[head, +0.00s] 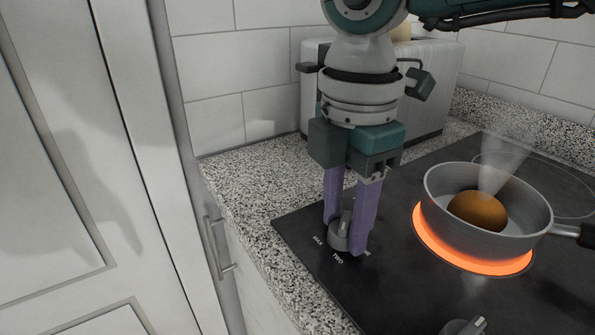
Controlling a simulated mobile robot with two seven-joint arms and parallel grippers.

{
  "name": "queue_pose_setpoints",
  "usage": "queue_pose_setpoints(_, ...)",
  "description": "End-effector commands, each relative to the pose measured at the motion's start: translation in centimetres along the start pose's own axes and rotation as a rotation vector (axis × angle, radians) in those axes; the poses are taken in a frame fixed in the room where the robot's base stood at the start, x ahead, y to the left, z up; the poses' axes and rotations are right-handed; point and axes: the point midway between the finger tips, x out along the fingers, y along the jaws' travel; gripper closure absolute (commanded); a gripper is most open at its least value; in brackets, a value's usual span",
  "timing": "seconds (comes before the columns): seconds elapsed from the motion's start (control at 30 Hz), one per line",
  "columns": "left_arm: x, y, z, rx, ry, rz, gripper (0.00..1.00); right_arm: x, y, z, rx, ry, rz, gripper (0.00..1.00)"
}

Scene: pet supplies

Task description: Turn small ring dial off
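The small ring dial (339,237) is a grey knob on the near left corner of the black stove top, with "MAX" and "TWO" marks beside it. My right gripper (347,243) points down over the dial. Its two purple fingers stand on either side of the knob, and the right finger hides part of it. I cannot tell whether the fingers touch the knob. A ring (473,262) glows orange under a steel pan. My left gripper is not in view.
The pan (487,203) holds a round brown item (477,211) and steams; its handle points right. A second dial (464,326) sits at the bottom edge. A toaster (432,92) stands behind my arm. A white cabinet (60,170) is at left.

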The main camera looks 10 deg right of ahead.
Motion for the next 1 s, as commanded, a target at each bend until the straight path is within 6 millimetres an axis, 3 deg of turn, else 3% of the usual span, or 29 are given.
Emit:
queue_pose_setpoints(0.07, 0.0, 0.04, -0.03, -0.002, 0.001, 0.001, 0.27, -0.01, 0.0, 0.0, 0.0, 0.0, 0.0, 0.62)
queue_pose_setpoints(0.4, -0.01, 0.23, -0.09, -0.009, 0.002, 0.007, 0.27, -0.03, 0.01, 0.0, 0.0, 0.0, 0.0, 1.0)
queue_pose_setpoints(0.77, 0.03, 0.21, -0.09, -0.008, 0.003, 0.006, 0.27, -0.02, 0.0, -0.01, -0.021, 0.001, 0.0, 1.0)
queue_pose_setpoints(1.0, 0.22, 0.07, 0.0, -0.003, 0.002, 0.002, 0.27, 0.01, -0.01, -0.04, -0.131, 0.002, 0.0, 1.0)
